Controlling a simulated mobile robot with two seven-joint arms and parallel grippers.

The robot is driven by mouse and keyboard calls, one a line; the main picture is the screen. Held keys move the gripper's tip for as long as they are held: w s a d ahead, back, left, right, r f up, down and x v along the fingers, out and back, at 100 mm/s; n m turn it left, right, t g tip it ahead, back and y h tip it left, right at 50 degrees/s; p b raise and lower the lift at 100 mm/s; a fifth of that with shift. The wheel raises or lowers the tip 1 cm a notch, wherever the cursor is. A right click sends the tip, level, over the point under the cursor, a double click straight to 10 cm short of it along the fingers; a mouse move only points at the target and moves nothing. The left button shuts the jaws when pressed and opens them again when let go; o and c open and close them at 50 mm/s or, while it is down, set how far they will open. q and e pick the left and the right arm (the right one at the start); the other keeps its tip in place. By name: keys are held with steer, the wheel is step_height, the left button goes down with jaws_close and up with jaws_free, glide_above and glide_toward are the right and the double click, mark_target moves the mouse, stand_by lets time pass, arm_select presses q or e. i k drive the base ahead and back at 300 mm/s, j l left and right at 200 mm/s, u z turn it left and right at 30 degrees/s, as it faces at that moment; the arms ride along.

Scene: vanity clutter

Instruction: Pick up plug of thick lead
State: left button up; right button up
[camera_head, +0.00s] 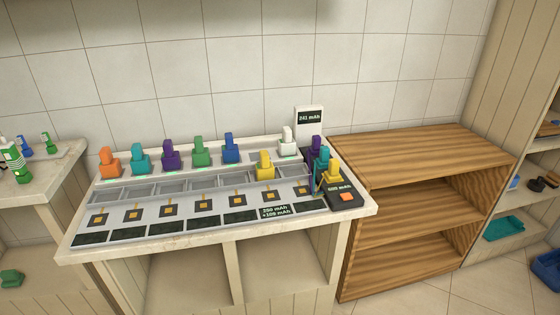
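A dark device with an orange button (347,197) sits at the right end of the white panel on the counter. A purple plug (316,143), a teal plug (323,158) and a yellow plug (333,174) stand close together at it. Thin dark, teal and yellowish leads seem to run down beside them. They are too small for me to tell which lead is thick. Neither of my grippers is in view.
An orange plug (108,162), a white plug (288,141), a yellow plug (265,166) and several others stand along the panel (150,232). A display (309,119) reads 241 mAh. The wooden shelf (420,152) at right has a bare top.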

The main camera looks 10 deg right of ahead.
mark_target(316, 139)
steer(key=i+l+u, duration=0.1)
steer(key=l+u, duration=0.2)
steer(key=l, duration=0.4)
steer(key=l+u, duration=0.25)
steer(key=l, duration=0.4)
steer(key=l+u, duration=0.3)
steer(key=l, duration=0.15)
steer(key=k+l+u, duration=0.1)
steer(key=l+u, duration=0.15)
steer(key=l, duration=0.15)
steer(key=k+l+u, duration=0.1)
steer(key=l+u, duration=0.2)
steer(key=k+l+u, duration=0.25)
steer(key=l, duration=0.2)
steer(key=i+l, duration=0.05)
